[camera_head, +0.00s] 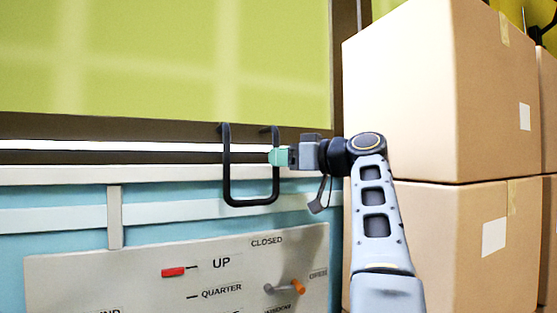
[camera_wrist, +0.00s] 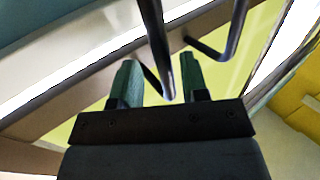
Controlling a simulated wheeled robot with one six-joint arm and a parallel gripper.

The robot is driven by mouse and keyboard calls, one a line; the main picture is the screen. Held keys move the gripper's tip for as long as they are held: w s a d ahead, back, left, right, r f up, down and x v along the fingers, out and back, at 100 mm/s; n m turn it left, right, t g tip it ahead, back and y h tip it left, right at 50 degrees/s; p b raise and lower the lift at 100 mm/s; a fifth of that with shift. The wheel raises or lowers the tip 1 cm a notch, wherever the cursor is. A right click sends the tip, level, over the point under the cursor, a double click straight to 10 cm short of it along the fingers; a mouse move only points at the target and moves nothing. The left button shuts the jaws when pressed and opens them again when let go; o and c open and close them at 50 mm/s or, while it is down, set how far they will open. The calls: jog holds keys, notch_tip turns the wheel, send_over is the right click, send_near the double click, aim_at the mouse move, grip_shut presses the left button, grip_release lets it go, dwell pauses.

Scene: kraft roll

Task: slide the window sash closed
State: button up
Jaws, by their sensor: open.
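The window sash (camera_head: 170,60) has a yellow-green pane and a dark brown bottom rail. A bright white strip shows between this rail and the pale sill, so a narrow gap seems to be there. A black U-shaped handle (camera_head: 228,170) hangs from the rail; it also shows in the wrist view (camera_wrist: 155,40). My gripper (camera_head: 278,157) is at the handle's right upright. In the wrist view its green fingers (camera_wrist: 160,62) are apart, with a black handle bar appearing between them. I cannot tell whether either finger touches the bar.
Stacked cardboard boxes (camera_head: 420,90) stand close on the right, beside and behind my arm. A grey panel (camera_head: 130,270) below the sill has labels such as UP, QUARTER and CLOSED, a red marker (camera_head: 173,272) by UP, and an orange-tipped lever (camera_head: 298,286).

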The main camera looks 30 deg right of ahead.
jog(key=v, duration=0.6)
jog(key=shift+b, duration=0.35)
